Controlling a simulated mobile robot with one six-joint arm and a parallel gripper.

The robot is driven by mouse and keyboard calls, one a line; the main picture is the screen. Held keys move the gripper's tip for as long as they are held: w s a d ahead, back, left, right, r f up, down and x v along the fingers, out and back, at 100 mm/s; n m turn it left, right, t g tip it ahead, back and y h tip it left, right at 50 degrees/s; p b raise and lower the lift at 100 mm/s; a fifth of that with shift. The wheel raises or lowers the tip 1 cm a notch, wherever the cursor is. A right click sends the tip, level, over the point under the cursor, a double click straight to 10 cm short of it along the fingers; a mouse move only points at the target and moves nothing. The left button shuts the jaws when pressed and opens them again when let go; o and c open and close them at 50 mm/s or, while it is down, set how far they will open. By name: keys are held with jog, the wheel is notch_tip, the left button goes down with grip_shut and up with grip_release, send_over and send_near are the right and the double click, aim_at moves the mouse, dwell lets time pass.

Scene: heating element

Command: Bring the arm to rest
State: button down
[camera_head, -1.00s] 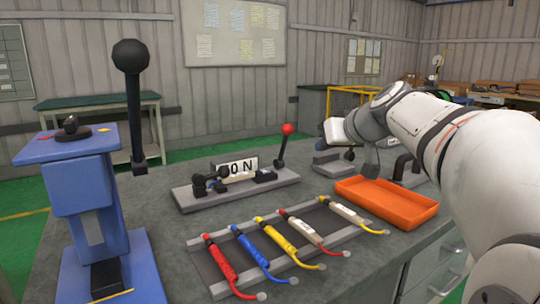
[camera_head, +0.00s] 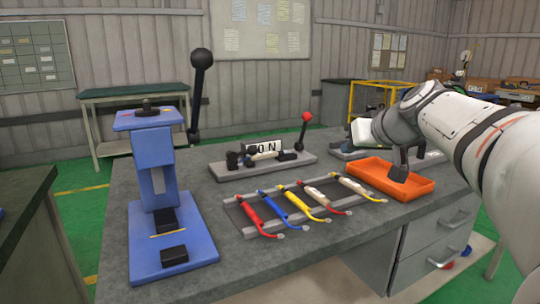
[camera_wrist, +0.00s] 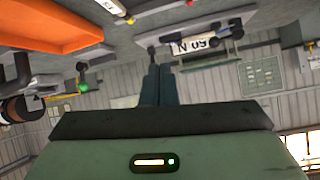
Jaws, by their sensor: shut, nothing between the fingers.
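My arm (camera_head: 478,125) reaches in from the right in the head view, with its wrist end over the back right of the grey workbench (camera_head: 300,262). My gripper (camera_wrist: 160,72) shows in the wrist view with its two dark fingers together and nothing between them. It is raised clear of the bench, near the orange tray (camera_head: 372,172). The tray also shows at the upper left of the wrist view (camera_wrist: 45,28), which is upside down.
A blue lever press (camera_head: 152,195) stands at the bench's left. A grey fixture (camera_head: 240,168) with a "60 N" sign and red-knobbed lever is at the back. Several coloured cables with probes (camera_head: 292,203) lie in a rack before it. Another dark bench edge (camera_head: 30,215) is at far left.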

jog(key=s+a+r+m+g+h+p, duration=0.1)
jog(key=s+g+p, duration=0.3)
jog(key=s+p, duration=0.9)
jog(key=s+a+r+m+g+h+p, duration=0.1)
jog(key=s+g+h+p, duration=0.2)
jog(key=s+p, duration=1)
jog(key=shift+a+m+g+p, duration=0.3)
jog(key=shift+a+g+p, duration=0.1)
jog(key=shift+p, duration=0.8)
